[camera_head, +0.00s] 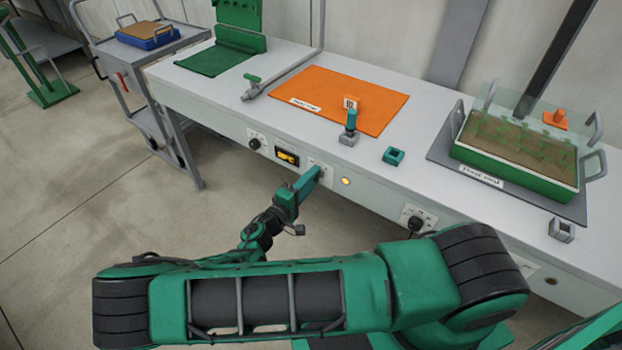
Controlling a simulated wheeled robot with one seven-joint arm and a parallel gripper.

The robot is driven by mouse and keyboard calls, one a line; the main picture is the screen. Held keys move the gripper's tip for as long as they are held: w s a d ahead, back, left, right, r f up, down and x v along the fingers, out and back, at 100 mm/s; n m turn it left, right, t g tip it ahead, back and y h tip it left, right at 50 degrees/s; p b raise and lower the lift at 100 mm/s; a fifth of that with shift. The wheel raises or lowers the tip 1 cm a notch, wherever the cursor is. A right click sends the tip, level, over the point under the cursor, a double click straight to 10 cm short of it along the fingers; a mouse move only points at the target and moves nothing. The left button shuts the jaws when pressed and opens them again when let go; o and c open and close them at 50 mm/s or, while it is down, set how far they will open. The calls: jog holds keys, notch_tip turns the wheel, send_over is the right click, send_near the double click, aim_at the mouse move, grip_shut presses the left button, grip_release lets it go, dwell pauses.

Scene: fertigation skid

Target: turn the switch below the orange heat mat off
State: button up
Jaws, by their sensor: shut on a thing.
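The orange heat mat (335,98) lies flat on the bench, with a white label at its front left and a small numbered tag on it. Below it, on the bench's front face, a pale switch plate (327,178) sits between a lit amber display (287,158) and a small glowing yellow lamp (346,181). My gripper (318,172) reaches up to this plate from the front and is shut on the switch there. The gripper's tip hides the switch's knob, so its angle cannot be seen.
Other black knobs sit on the front face, one to the left (255,143) and one to the right (415,223). A green planted tray (520,172) stands at the bench's right. A teal block (393,156) and a grey-teal fitting (349,128) stand near the front edge.

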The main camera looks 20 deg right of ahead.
jog(key=shift+a+f+n, duration=0.1)
jog(key=shift+f+n, duration=0.1)
jog(key=shift+n, duration=2.15)
jog(key=shift+a+f+n, duration=0.1)
jog(key=shift+f+n, duration=0.05)
jog(key=shift+n, duration=2.2)
jog(key=o, duration=1.1)
jog(key=shift+d, duration=0.1)
jog(key=shift+r, duration=0.1)
jog(key=v, duration=1)
jog(key=shift+s+a, duration=0.2)
jog(key=shift+a, duration=0.1)
